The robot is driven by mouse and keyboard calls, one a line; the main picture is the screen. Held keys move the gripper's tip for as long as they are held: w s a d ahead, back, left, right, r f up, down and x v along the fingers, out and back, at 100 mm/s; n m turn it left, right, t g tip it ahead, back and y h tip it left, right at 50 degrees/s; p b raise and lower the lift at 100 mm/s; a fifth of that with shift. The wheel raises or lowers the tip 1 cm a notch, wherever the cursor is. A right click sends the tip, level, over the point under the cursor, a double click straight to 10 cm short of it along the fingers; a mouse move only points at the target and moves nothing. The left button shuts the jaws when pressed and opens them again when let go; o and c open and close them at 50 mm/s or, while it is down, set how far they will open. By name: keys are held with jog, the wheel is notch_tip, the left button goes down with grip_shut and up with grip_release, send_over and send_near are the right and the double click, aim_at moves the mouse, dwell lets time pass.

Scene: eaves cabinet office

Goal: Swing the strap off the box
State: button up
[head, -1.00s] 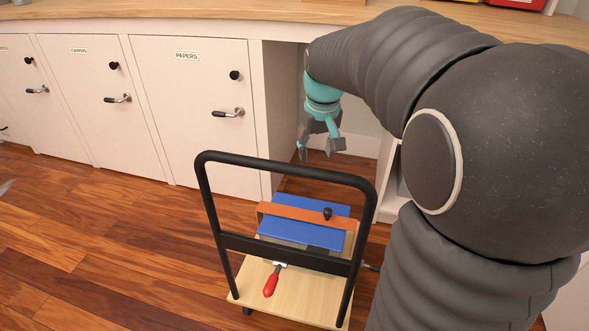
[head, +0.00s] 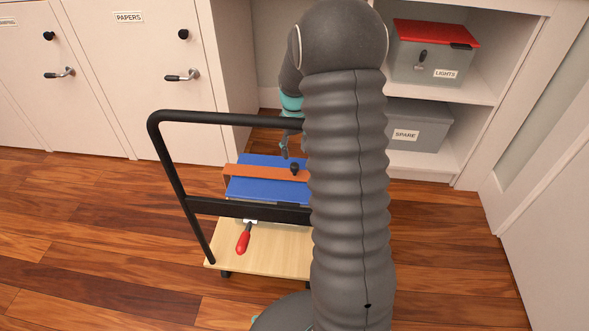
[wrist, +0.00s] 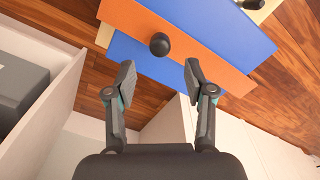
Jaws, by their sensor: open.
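An orange strap (head: 259,172) lies across a blue box (head: 265,188) on a wooden cart; its right end is hidden behind my arm in the head view. A black knob (head: 294,169) stands on the strap. My gripper (head: 287,147) is partly hidden by my arm, behind the knob and above the box. In the wrist view my gripper (wrist: 158,75) is open and empty, with its two fingers apart. There the knob (wrist: 160,44) appears just beyond the fingertips, between them. The strap (wrist: 195,62) and the blue box (wrist: 222,28) also show there.
The cart's black handle frame (head: 225,118) rises on the near side. A red-handled tool (head: 244,238) lies on the cart deck (head: 275,255). Cabinet doors stand behind. Shelves at right hold a LIGHTS box (head: 430,62) and a SPARE box (head: 417,128). Wooden floor is clear at left.

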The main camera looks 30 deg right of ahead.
aim_at(295, 165)
notch_tip(295, 165, down, 9)
jog(key=shift+r+b, duration=0.1)
jog(key=shift+b, duration=0.2)
grip_shut()
